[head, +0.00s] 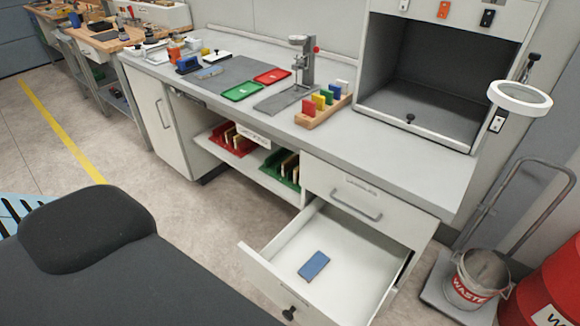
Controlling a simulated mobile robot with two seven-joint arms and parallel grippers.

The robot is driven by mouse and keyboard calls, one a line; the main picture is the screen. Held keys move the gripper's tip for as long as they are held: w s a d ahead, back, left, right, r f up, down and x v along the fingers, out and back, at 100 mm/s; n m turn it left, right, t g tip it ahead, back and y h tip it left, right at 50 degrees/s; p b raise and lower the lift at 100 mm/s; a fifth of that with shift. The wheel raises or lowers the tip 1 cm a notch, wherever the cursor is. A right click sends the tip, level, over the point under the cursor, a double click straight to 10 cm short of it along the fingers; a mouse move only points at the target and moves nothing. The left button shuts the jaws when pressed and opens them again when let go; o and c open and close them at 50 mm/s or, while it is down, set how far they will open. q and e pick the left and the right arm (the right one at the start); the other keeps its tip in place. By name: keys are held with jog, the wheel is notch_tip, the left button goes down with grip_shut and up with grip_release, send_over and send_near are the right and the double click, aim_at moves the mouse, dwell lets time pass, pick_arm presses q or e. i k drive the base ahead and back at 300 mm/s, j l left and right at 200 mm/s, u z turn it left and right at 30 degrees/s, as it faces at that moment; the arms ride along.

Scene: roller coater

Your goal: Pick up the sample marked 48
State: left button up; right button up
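No number 48 is legible in the head view, so I cannot tell which piece is the marked sample. A blue flat piece (314,265) lies alone in the open white drawer (352,254). Several coloured pieces, among them a yellow one (319,101), stand in a wooden rack (322,112) on the counter. More upright pieces sit in a red holder (233,140) and a green holder (281,168) on the shelf below. Neither of my grippers is in view.
The counter (405,145) carries a green tray (243,91), a red tray (272,76) and a stand (303,62). The drawer juts out at the front. A waste bucket (480,278) and red drum (548,290) stand at right. A dark chair (85,228) fills the lower left.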

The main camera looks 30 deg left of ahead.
aim_at(318, 262)
jog(key=k+u, duration=0.25)
jog(key=u, duration=0.15)
jog(key=k+j+u, duration=0.15)
jog(key=u, duration=0.25)
jog(key=k+j, duration=0.05)
